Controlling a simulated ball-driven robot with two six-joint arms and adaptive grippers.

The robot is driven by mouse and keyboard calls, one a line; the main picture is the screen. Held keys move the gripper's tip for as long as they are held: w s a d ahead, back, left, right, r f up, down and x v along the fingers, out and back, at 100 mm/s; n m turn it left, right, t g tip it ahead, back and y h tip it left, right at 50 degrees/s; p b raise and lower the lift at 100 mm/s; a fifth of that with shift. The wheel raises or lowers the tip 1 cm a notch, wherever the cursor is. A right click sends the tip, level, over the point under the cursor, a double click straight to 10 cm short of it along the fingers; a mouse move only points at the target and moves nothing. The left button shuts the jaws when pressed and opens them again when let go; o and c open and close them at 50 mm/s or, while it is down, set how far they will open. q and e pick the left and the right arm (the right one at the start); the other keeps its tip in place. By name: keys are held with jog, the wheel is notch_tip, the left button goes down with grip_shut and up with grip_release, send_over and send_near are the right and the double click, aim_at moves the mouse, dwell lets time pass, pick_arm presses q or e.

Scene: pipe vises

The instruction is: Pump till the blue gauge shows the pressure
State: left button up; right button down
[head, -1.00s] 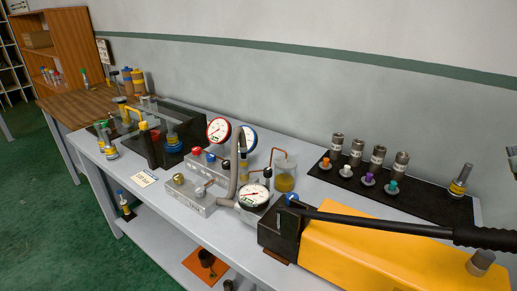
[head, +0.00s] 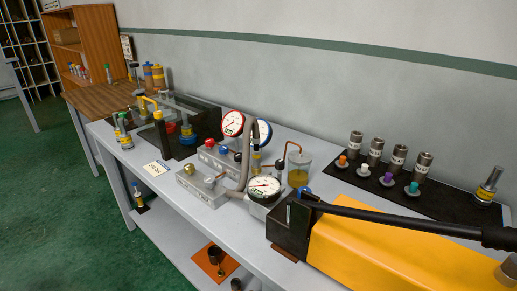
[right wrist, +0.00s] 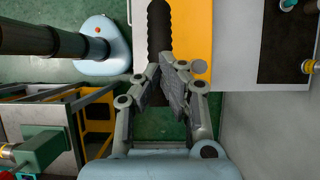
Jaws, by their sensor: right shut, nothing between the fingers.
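The yellow hand pump (head: 385,245) lies at the front right of the bench. Its long black lever (head: 400,222) lies low along it, with the grip (head: 497,238) at the right edge. A black-rimmed gauge (head: 264,188) stands beside the pump head. In the right wrist view my right gripper (right wrist: 172,88) is shut and empty, near the dark ribbed lever grip (right wrist: 159,30); I cannot tell whether they touch. My left gripper is not in view.
A written card (head: 157,168) lies at the bench's front edge. A valve block (head: 202,186) and a jar of amber fluid (head: 299,172) stand near the gauges. Fittings and coloured plugs stand on a black mat (head: 440,205) at the back right.

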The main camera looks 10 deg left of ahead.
jog(key=shift+f, duration=0.3)
jog(key=shift+s+d+f+b, duration=0.1)
jog(key=shift+d+f+b, duration=0.15)
jog(key=shift+f+b, duration=0.5)
jog(key=shift+s+d+f+b, duration=0.15)
jog(key=shift+f+b, duration=0.3)
jog(key=shift+f, duration=0.6)
jog(key=shift+s+d+f+b, duration=0.1)
jog(key=shift+d+f+b, duration=0.2)
jog(key=shift+f+b, duration=0.45)
jog(key=shift+f, duration=0.2)
